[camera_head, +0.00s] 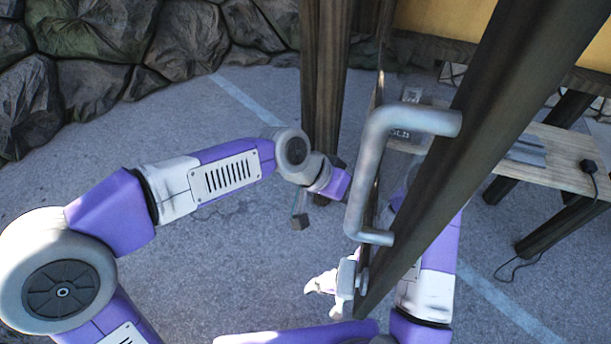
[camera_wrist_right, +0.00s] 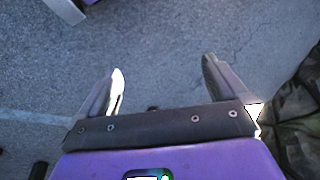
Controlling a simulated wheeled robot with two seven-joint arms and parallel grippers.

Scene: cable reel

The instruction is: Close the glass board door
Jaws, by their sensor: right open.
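The glass board door shows at a steep angle in the head view as a dark wooden frame bar (camera_head: 478,150) running from top right to bottom centre. A grey metal handle (camera_head: 368,150) stands out from it on the left. My left arm reaches in from the left, and its wrist ends just left of the handle. Its finger state is unclear.
A dark wooden post (camera_head: 324,90) stands behind my left wrist. A wooden bench (camera_head: 555,165) with a cable and small items stands at the right. A rock wall (camera_head: 120,50) lines the back left. Open pavement (camera_head: 230,235) lies between.

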